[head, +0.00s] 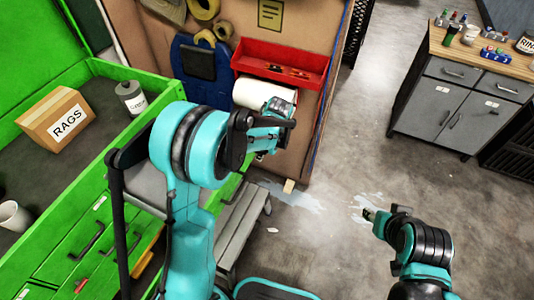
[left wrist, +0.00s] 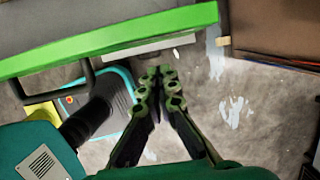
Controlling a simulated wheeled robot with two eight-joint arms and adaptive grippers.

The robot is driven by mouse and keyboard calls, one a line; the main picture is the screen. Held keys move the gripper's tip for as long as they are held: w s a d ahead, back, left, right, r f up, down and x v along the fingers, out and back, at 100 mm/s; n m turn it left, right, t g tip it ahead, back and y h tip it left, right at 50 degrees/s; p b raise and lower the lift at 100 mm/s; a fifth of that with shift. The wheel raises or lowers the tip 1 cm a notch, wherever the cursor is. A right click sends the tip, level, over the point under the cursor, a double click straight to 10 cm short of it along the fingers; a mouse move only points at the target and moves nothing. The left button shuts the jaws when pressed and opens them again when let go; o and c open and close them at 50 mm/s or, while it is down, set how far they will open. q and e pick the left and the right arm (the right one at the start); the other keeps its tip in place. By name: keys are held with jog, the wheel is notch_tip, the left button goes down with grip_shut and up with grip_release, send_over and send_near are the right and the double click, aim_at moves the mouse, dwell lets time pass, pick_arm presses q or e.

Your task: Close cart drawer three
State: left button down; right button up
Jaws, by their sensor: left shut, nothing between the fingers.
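The green cart (head: 104,160) fills the left of the head view, its front low in the picture. Black bar handles (head: 86,241) mark its drawers. I cannot tell which is drawer three, and my left arm hides part of the front. My left gripper (head: 264,150) is beyond the cart's right end, apart from the drawers, shut and empty. In the left wrist view its fingertips (left wrist: 162,78) meet below a green cart edge (left wrist: 110,40), with a black handle to the left. My right gripper (head: 371,214) is over the floor at right; its fingers are too small to judge.
A cardboard RAGS box (head: 58,118), a grey canister (head: 131,97) and a white cup (head: 14,216) stand on the cart. A red tray (head: 281,64) hangs on the brown panel. A grey step (head: 238,225) stands near the cart. A grey cabinet (head: 455,105) is far right; floor between is clear.

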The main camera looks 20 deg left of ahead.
pick_arm(q)
jog(key=shift+w+a, duration=0.15)
jog(key=shift+a, duration=1.05)
jog(key=shift+r, duration=0.1)
jog(key=w+a, duration=0.1)
jog(key=a, duration=0.8)
jog(key=w+a, duration=0.1)
jog(key=a, duration=0.9)
jog(key=w+a, duration=0.2)
jog(key=a, duration=0.7)
jog(key=shift+a, duration=0.25)
